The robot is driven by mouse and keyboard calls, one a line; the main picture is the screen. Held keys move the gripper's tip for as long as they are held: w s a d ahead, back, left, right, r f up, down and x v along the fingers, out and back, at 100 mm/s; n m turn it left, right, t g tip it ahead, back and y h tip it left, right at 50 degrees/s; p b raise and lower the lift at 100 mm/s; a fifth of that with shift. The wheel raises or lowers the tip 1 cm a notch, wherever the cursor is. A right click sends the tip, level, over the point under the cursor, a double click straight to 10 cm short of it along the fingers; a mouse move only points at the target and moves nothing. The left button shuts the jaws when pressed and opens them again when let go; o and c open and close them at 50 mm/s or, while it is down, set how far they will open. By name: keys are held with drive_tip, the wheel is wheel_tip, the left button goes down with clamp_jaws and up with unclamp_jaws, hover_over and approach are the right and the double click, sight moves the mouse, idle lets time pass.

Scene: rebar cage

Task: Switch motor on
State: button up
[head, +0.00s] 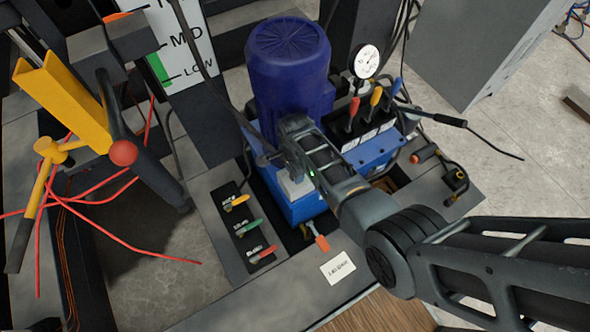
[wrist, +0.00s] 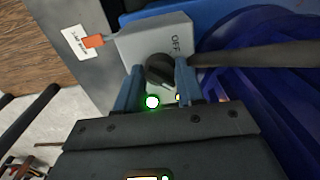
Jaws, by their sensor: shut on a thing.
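The blue motor (head: 290,75) stands upright on the blue pump unit. A light grey switch box (head: 294,188) sits at its near side, partly hidden by my gripper in the head view. In the wrist view the switch box (wrist: 128,42) carries a black rotary knob (wrist: 160,69) and the word OFF above it. My gripper (wrist: 158,76) has its two blue-grey fingers on either side of the knob and is shut on it. A bright green light (wrist: 152,102) glows between the fingers. I cannot tell the knob's exact setting.
A pressure gauge (head: 365,61) and red, orange and blue levers (head: 354,107) stand right of the motor. A panel of small coloured valve handles (head: 249,228) lies to the left. An orange-tagged part (head: 321,242) and a white label (head: 338,268) are nearby.

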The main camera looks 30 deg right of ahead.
drive_tip(key=o, duration=1)
drive_tip(key=shift+o, duration=0.2)
wheel_tip(320, 180, up, 8)
drive_tip(key=shift+f+p, duration=0.1)
drive_tip(key=shift+p, duration=0.35)
